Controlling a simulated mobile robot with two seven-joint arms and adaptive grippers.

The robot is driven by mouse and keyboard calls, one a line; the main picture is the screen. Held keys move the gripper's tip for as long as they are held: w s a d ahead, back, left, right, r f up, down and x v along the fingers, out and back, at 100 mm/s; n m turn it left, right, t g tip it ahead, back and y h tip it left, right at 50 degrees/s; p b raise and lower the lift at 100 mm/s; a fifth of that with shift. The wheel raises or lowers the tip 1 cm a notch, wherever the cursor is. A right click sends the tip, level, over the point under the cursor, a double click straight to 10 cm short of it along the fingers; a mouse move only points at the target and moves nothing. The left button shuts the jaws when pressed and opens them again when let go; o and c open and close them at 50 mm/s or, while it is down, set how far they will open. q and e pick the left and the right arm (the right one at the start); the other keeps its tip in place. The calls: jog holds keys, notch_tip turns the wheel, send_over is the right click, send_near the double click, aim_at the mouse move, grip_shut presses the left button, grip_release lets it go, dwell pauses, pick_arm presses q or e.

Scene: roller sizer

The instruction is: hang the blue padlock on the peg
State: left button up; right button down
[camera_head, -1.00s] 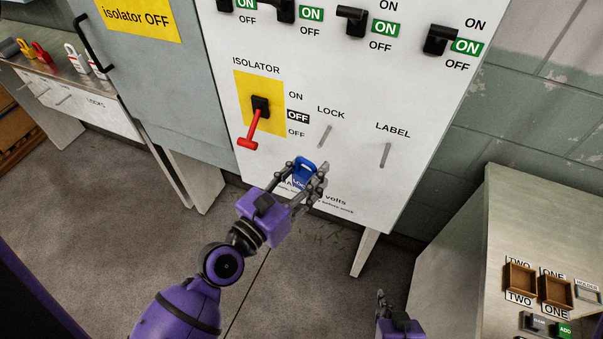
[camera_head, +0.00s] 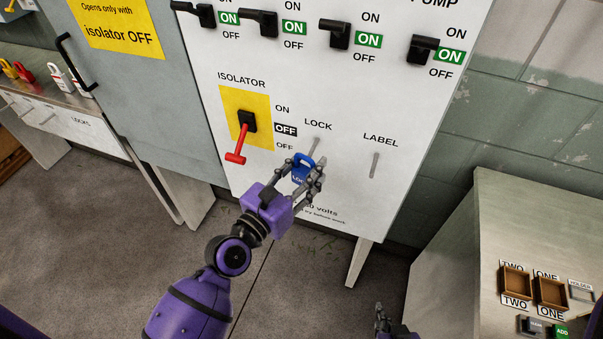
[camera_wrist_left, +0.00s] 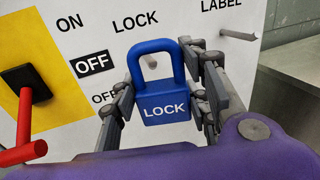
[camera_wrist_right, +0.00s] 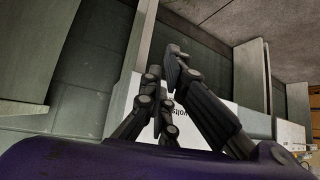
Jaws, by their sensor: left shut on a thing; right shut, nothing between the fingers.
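The blue padlock (camera_head: 301,172) is upright between the fingers of my left gripper (camera_head: 306,178), which is shut on its body. In the left wrist view the padlock (camera_wrist_left: 163,95) shows its word LOCK and its shackle upward. The peg under the word LOCK (camera_head: 314,147) is just above the padlock in the head view.
A second peg under LABEL (camera_head: 375,165) is to the right. The red isolator handle (camera_head: 238,145) sticks out left of the padlock and points down at OFF. A side cabinet (camera_head: 480,215) with small trays stands at the right. More padlocks (camera_head: 58,78) are at far left.

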aim_at(321, 148)
pick_arm(q)
jog(key=shift+w+d+f+b, duration=0.2)
jog(key=shift+w+d, duration=0.05)
jog(key=shift+w, duration=0.6)
jog(key=shift+w+d+f+b, duration=0.2)
jog(key=shift+w+d+f, duration=0.1)
jog(key=shift+w, duration=0.6)
jog(key=shift+w+d+f+b, duration=0.15)
jog(key=shift+w+d+b, duration=0.1)
jog(key=shift+w, duration=0.6)
jog(key=o, duration=1.3)
jog(key=shift+c, duration=0.2)
jog(key=v, duration=1.2)
